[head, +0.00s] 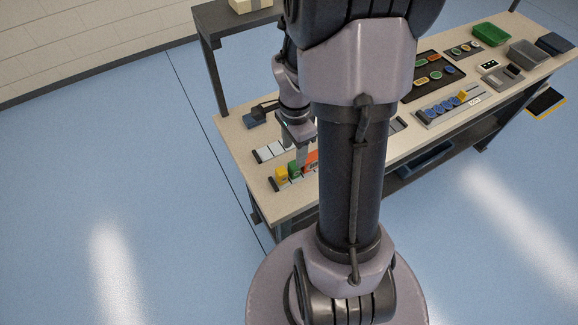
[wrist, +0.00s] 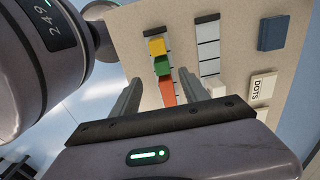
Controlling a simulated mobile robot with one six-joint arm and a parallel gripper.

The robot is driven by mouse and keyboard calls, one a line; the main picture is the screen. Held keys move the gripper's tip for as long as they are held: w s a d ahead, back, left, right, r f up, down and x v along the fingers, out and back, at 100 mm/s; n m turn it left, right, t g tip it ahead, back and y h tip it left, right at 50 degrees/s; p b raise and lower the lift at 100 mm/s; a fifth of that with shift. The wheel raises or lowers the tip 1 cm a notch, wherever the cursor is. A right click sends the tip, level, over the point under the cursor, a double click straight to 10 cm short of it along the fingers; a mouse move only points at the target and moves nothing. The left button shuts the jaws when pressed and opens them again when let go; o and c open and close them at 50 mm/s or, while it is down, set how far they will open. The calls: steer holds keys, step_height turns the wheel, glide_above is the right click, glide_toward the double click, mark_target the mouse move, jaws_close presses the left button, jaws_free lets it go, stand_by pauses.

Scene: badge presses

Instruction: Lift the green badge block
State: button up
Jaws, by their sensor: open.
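The green badge block (wrist: 162,66) stands in a row between a yellow block (wrist: 156,46) and an orange-red block (wrist: 167,92) on a pale strip. In the head view the green block (head: 295,169) is near the table's left end, with the yellow block (head: 281,174) to its left and the orange block (head: 311,158) to its right, partly hidden by my arm. My gripper (wrist: 160,77) is open, its fingers on either side of the row in the wrist view. It holds nothing, and I cannot tell its exact height above the blocks.
A second strip with pale cells (wrist: 208,52) lies beside the row. A dark blue block (wrist: 272,33) and a white "DOTS" box (wrist: 262,88) are further right. The table also carries a green bin (head: 490,34) and a grey bin (head: 524,52) at the far right.

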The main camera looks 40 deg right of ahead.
mark_target(294, 165)
step_height(294, 165, down, 4)
steer(key=shift+f+b, duration=0.2)
steer(key=shift+b, duration=0.3)
steer(key=f+b, duration=0.1)
steer(key=f, duration=0.1)
steer(key=f+b, duration=0.1)
steer(key=f, duration=0.2)
steer(key=shift+w+d+f, duration=0.1)
steer(key=shift+w+d, duration=0.05)
steer(key=shift+d, duration=0.05)
jaws_close()
